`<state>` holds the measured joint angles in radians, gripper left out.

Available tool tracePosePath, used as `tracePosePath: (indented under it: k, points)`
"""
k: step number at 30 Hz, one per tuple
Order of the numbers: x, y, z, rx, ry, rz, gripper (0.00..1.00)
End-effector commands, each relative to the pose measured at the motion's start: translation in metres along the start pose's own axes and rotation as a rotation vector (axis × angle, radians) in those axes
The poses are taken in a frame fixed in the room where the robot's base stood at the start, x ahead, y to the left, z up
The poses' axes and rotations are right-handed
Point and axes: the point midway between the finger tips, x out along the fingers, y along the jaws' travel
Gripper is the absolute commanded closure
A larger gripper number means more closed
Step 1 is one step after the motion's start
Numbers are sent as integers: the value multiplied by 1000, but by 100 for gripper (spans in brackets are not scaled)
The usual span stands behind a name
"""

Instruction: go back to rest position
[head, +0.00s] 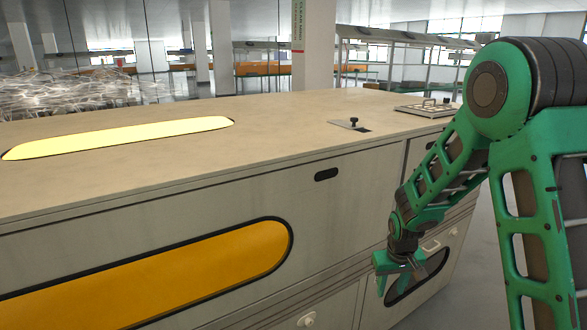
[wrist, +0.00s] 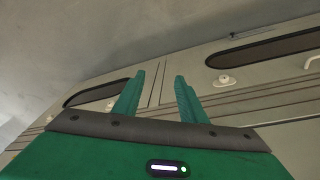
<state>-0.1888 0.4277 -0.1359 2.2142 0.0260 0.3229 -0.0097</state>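My gripper (head: 398,272) hangs at the end of my green arm in the head view, low in front of the cabinet's side and below the level of its top. In the wrist view my gripper (wrist: 158,100) shows two green fingers standing apart with a gap between them. Nothing is between the fingers. The fingers point toward the cabinet's lower front, and I cannot tell how far off it is.
The wooden-topped cabinet (head: 270,125) fills the left and middle. Its top bears a glowing yellow panel (head: 120,137), a small plate with a black knob (head: 352,123) and a tray (head: 428,107). Grey floor (head: 478,285) is open at the right.

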Motion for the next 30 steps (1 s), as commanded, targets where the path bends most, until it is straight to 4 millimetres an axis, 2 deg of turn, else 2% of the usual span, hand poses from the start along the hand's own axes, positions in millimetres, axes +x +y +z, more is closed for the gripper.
tracePosePath:
  k: [1, 6, 11, 15, 18, 24, 30]
  points:
    - [-20, 16, 8, 34, -3, 6, 62]
    - [-74, 59, 46, 135, -37, 24, 62]
    - [-120, 91, 90, 233, -69, 31, 62]
    - [-156, 112, 134, 320, -96, 30, 62]
    - [-178, 121, 168, 382, -115, 24, 62]
    - [-215, 128, 236, 501, -151, 4, 62]
    - [-236, 124, 289, 591, -180, -21, 62]
